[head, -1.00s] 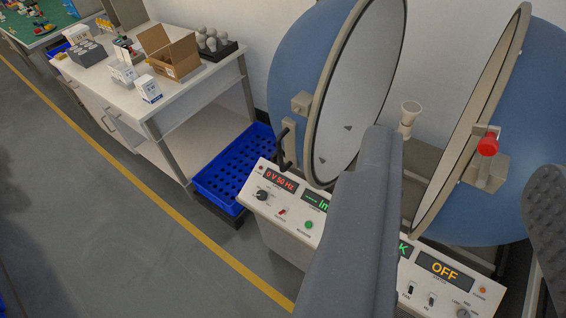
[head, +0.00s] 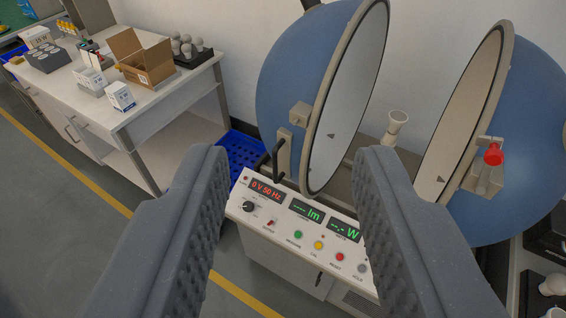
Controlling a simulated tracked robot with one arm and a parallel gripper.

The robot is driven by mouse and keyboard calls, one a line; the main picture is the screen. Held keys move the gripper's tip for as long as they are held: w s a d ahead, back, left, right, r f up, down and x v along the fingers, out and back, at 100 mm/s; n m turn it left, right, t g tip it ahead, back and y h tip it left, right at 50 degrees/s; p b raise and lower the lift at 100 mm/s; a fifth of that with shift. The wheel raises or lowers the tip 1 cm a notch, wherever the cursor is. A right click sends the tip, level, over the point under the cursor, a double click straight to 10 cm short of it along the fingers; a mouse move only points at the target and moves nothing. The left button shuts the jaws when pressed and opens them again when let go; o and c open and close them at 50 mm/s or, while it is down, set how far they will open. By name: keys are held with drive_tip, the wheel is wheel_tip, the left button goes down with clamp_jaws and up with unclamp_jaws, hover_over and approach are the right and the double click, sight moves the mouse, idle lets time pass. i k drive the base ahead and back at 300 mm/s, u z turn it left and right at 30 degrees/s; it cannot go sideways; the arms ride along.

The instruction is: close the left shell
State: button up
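The left shell (head: 287,85) is a blue hemisphere with a beige rim and pale inner face, standing swung open. A black handle (head: 279,160) sits low on its near side. The right shell (head: 536,140) stands apart from it, with a red knob (head: 493,154) on its rim. A pale lamp holder (head: 396,123) stands between the shells. My gripper (head: 291,150) is open and empty, its two grey fingers wide apart in front of the control panel. The handle shows between the fingertips, beyond them; I see no contact.
The control panel (head: 281,208) with lit displays and several buttons lies below the shells. A white bench (head: 130,120) at left carries an open cardboard box (head: 143,58), small boxes and bulbs. A blue crate (head: 243,150) stands on the floor. Bulbs show at lower right.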

sight(316, 83)
drive_tip(key=u, duration=0.05)
drive_tip(key=i, duration=1)
drive_tip(key=u, duration=1.3)
drive_tip(key=k, duration=1.2)
drive_tip(key=z, duration=0.95)
drive_tip(key=i, duration=1)
drive_tip(key=u, duration=0.1)
